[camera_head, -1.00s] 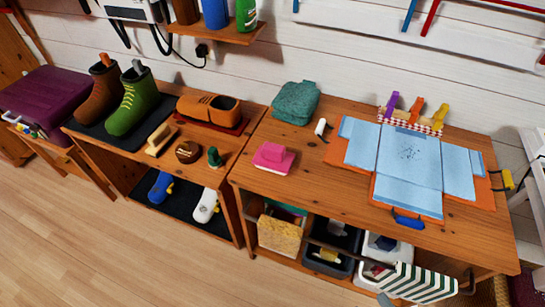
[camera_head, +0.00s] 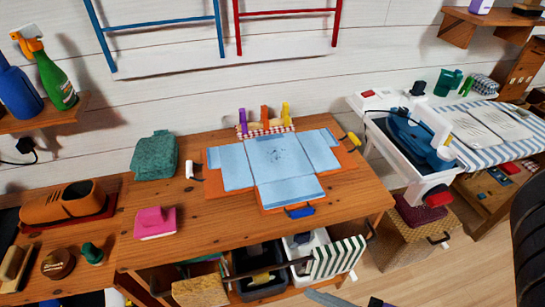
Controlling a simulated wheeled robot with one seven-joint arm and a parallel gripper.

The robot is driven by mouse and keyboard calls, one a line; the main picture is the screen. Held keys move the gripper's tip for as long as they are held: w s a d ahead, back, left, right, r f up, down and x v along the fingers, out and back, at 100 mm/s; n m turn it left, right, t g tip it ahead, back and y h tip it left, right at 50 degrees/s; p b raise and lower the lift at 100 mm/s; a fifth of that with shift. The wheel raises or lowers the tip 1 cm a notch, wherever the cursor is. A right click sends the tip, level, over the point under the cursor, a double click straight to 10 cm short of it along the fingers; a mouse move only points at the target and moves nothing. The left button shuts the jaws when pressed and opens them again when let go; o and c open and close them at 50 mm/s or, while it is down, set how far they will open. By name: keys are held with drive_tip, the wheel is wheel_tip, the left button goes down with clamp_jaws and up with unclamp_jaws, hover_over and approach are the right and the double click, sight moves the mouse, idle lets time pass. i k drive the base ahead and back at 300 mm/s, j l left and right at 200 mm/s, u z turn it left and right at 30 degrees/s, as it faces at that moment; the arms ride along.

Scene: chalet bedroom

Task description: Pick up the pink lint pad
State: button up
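The pink lint pad (camera_head: 155,222) lies on the left part of the wooden table (camera_head: 195,215). It is a pink block with a raised part on top and a pale layer along its lower edge. Nothing covers it.
Near the pad are a folded teal cloth (camera_head: 155,157), a small white-and-black tool (camera_head: 190,170) and an orange folding board with blue panels (camera_head: 235,165). Shoe-care items stand left. Bins fill the shelf below. Bare tabletop surrounds the pad; floor (camera_head: 395,283) shows at lower right.

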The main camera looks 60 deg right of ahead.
sight(152, 223)
drive_tip(key=i+j+u, duration=0.2)
drive_tip(key=i+j, duration=1)
